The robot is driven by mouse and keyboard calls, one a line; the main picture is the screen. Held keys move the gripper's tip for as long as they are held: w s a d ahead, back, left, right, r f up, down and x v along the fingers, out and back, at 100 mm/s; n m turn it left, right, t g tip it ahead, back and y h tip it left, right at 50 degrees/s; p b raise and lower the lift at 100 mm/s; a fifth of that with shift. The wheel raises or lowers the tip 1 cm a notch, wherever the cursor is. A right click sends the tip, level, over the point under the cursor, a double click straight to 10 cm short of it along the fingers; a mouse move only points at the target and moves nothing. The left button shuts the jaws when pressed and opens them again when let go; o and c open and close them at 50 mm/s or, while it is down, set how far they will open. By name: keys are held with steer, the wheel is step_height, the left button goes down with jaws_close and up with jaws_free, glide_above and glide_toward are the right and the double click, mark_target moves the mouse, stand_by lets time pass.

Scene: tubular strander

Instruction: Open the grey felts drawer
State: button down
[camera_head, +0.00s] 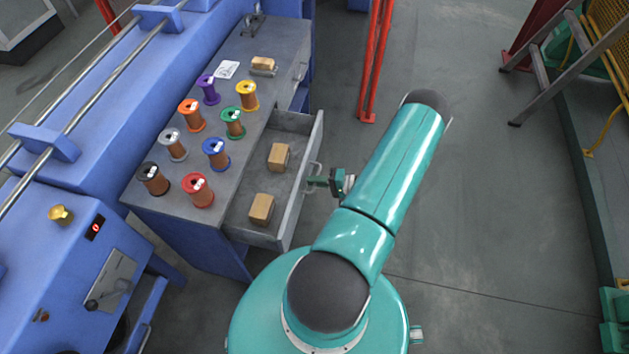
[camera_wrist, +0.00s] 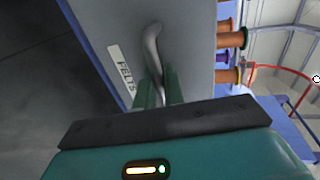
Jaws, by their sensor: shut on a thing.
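The grey felts drawer (camera_head: 293,205) stands pulled out from the bench in the head view, with two tan blocks (camera_head: 279,157) (camera_head: 261,209) lying inside. In the wrist view its grey front (camera_wrist: 195,60) carries a label reading FELTS (camera_wrist: 122,68) and a curved metal handle (camera_wrist: 152,45). My gripper (camera_head: 318,182) is at the handle on the drawer's outer side. In the wrist view the green fingers of my gripper (camera_wrist: 158,88) are shut on the handle, one on each side of it. The lower end of the handle is hidden between the fingers.
Several colored spools (camera_head: 215,150) stand on the grey bench top (camera_head: 262,85), with another tan block on a grey base (camera_head: 263,65) and a white paper (camera_head: 227,69). A red post (camera_head: 375,60) rises beyond the drawer. Open grey floor (camera_head: 490,200) lies to the right.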

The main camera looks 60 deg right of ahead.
steer(key=c, duration=1.6)
jaws_free()
steer(key=shift+c, duration=0.2)
steer(key=v, duration=1.3)
steer(key=shift+s, duration=0.4)
steer(key=shift+w+d+r, duration=0.1)
steer(key=shift+r, duration=0.05)
